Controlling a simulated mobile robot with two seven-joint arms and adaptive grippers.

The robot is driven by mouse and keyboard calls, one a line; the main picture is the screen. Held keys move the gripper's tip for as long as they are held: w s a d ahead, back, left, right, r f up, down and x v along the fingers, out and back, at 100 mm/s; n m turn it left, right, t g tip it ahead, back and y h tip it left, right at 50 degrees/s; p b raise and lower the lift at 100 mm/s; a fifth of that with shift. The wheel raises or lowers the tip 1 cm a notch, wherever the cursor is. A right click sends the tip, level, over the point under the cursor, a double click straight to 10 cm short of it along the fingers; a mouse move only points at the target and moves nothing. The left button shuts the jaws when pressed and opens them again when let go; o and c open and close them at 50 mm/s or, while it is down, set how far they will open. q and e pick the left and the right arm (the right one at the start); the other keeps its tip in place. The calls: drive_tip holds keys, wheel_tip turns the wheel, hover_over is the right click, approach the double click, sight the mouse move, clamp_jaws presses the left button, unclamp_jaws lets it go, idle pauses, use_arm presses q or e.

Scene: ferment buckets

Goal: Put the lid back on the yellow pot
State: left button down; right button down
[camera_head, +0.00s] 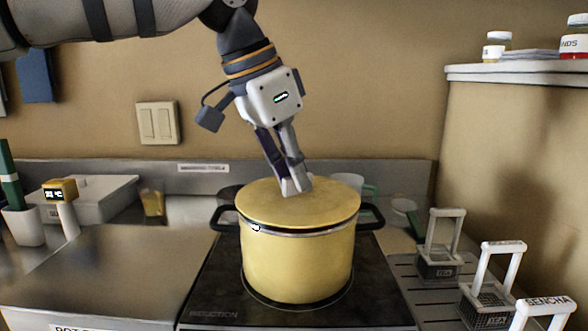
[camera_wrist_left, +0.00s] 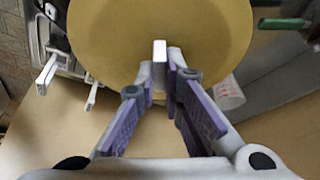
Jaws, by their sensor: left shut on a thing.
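The yellow pot (camera_head: 297,265) stands upright on the dark induction hob, with black side handles. Its round yellow lid (camera_head: 262,205) lies over the pot's mouth, roughly level and centred. A dark band and a grey rim show beneath the lid's front edge; I cannot tell whether the lid touches the rim all round. My left gripper (camera_head: 297,187) points down above the lid, its fingertips shut on the lid's pale handle. In the left wrist view the white handle (camera_wrist_left: 160,50) sits between the fingertips, with the lid (camera_wrist_left: 110,35) behind. The pot's inside is hidden. My right gripper is not in view.
The induction hob (camera_head: 215,290) lies on a steel counter. Several wire tea baskets (camera_head: 440,262) with tall handles stand at the right. A clear cup (camera_head: 362,187) is behind the pot.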

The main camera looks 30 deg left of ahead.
use_arm(q)
drive_tip(key=c, duration=1.2)
unclamp_jaws()
drive_tip(key=shift+o, duration=0.2)
drive_tip(key=shift+r, duration=3.55)
clamp_jaws()
drive_tip(key=shift+f, duration=0.15)
